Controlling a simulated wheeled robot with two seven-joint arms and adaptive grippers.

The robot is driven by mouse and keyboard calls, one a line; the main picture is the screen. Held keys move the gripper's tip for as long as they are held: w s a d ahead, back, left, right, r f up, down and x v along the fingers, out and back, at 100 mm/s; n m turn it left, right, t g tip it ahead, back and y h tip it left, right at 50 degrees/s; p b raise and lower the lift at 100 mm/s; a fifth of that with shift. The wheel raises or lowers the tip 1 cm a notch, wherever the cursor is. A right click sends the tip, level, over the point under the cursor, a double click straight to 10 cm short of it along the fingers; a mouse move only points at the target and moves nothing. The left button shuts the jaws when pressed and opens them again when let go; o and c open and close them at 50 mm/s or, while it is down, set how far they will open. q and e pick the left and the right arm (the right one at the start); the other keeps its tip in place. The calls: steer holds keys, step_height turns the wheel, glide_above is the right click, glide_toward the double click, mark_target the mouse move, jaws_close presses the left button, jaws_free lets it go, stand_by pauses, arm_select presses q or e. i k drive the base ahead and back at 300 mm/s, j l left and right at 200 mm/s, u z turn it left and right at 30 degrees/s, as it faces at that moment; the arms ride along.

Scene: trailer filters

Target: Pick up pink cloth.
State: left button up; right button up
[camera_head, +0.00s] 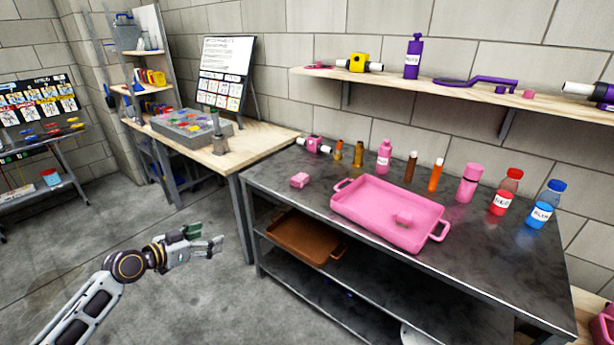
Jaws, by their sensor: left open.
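No item is plainly a cloth. A small pink block-like item (300,180) lies on the dark metal table (300,205), left of the pink tray (375,222). Another small pink item (403,219) lies inside that tray. A flat pink item (319,66) lies at the left end of the wall shelf. I cannot tell which of these is the pink cloth. My left gripper (217,246) is open and empty, low over the floor, left of the dark table and apart from everything. My right gripper is not in view.
Several bottles stand along the table's back, including a pink bottle (384,156), a red-labelled one (506,192) and a blue one (545,204). A brown tray (305,237) sits on the lower shelf. A wooden workbench (225,155) adjoins at the left. The floor around my gripper is clear.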

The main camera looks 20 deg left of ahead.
mark_target(301, 179)
steer(key=i+l, duration=0.15)
steer(key=i, duration=0.2)
steer(key=i+l, duration=0.2)
steer(key=i, duration=0.2)
steer(key=i+l, duration=0.15)
steer(key=i, duration=0.2)
